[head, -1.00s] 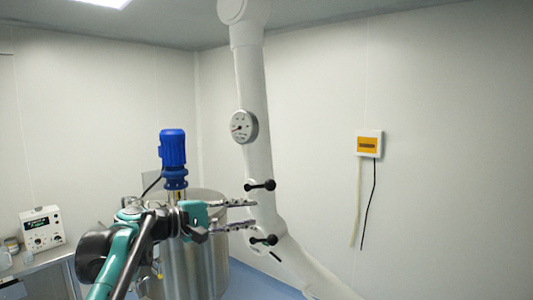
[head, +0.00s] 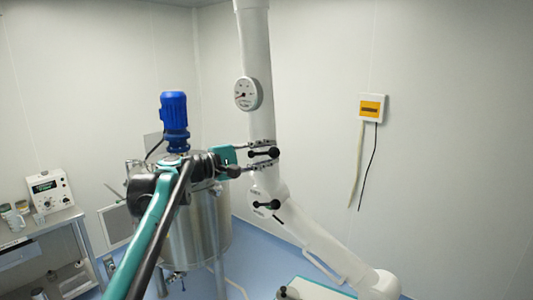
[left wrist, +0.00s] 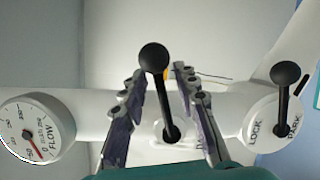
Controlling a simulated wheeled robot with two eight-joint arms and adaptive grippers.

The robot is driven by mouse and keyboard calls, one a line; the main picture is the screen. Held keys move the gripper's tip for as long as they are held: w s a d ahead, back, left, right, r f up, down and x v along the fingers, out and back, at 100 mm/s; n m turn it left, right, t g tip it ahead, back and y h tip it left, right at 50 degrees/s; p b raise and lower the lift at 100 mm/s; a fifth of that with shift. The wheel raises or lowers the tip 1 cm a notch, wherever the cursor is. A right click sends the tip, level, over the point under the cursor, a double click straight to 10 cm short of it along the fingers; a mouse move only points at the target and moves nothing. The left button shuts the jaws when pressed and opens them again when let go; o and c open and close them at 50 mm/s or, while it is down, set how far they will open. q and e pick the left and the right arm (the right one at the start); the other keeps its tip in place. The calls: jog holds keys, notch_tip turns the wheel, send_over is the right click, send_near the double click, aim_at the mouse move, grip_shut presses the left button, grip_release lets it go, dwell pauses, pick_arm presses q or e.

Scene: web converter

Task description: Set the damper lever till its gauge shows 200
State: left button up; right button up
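A black ball-knobbed lever (head: 264,153) sits on the white duct arm, just below the round gauge (head: 247,94). It also shows in the left wrist view (left wrist: 160,90), where its label is mostly hidden. My left gripper (head: 270,155) is open, with one finger on each side of this lever; firm contact is not visible. My right gripper is out of view.
A second black lever (head: 267,205), marked LOCK and PARK in the left wrist view (left wrist: 283,95), is lower on the duct arm (head: 258,60). A steel vessel (head: 205,230) with a blue motor (head: 174,112) stands behind my left arm. A yellow-faced wall box (head: 371,108) hangs right.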

aim_at(260, 153)
pick_arm(q)
jog(key=shift+d, duration=0.1)
grip_shut()
jog(key=shift+r, duration=0.1)
jog(key=n, duration=0.1)
jog(key=r+n, duration=0.1)
jog(key=a+r+n, duration=0.1)
jog(key=shift+w+n+t+h+p, duration=0.35)
jog(key=shift+n+t+h, duration=0.05)
jog(key=shift+w+a+r+n+t, duration=0.2)
jog(key=shift+a+r+n+t, duration=0.1)
jog(key=shift+n, duration=0.55)
jog(key=shift+w+a+r+n+t, duration=0.15)
jog(key=shift+r+n+t, duration=0.15)
jog(key=shift+n, duration=0.55)
grip_release()
jog(key=shift+a, duration=0.1)
